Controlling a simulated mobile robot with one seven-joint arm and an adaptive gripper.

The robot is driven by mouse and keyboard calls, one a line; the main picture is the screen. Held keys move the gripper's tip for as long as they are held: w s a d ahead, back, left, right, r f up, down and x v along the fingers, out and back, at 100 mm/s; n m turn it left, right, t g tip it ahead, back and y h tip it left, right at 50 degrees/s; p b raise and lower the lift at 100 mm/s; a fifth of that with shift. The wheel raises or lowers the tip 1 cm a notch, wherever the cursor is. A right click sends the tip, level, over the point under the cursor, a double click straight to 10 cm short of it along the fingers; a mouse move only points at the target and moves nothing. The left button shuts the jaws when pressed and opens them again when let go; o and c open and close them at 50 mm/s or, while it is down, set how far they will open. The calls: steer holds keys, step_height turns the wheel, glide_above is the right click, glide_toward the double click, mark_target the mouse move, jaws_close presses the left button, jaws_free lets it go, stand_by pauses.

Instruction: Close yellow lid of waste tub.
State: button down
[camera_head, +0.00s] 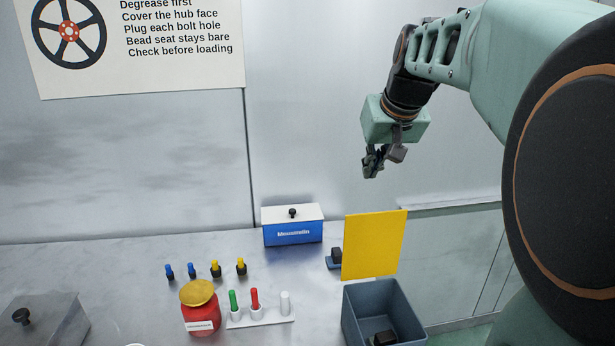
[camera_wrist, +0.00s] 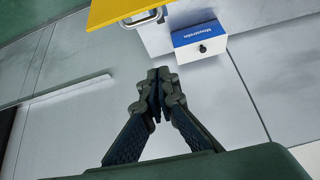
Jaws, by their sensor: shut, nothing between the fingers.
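The waste tub (camera_head: 350,318) is a grey-blue open box at the front right of the bench, with a dark block (camera_head: 385,338) inside. Its yellow lid (camera_head: 374,245) stands upright at the tub's back edge, so the tub is open. In the wrist view the lid (camera_wrist: 115,10) shows at the top edge, with a metal handle (camera_wrist: 141,19) on it. My gripper (camera_head: 372,172) is shut and empty, in the air above and behind the lid, apart from it. In the wrist view my fingertips (camera_wrist: 158,74) are together below the handle, touching nothing.
A blue and white box (camera_head: 293,234) stands at the back, left of the lid. A small dark block on a blue base (camera_head: 335,256) sits beside the lid. A red jar (camera_head: 200,312), a white rack (camera_head: 262,316) and several small plugs (camera_head: 215,269) stand further left.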

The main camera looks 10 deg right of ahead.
steer(key=s+d+x, duration=0.1)
steer(key=x, duration=0.8)
steer(key=shift+s+a+f+p, duration=0.1)
steer(key=shift+s+f+p, duration=0.2)
steer(key=shift+s, duration=0.6)
steer(key=shift+s+f+p, duration=0.2)
steer(key=shift+s+f, duration=0.15)
steer(key=shift+s, duration=0.5)
steer(key=shift+f+b, duration=0.15)
steer(key=shift+b, duration=0.3)
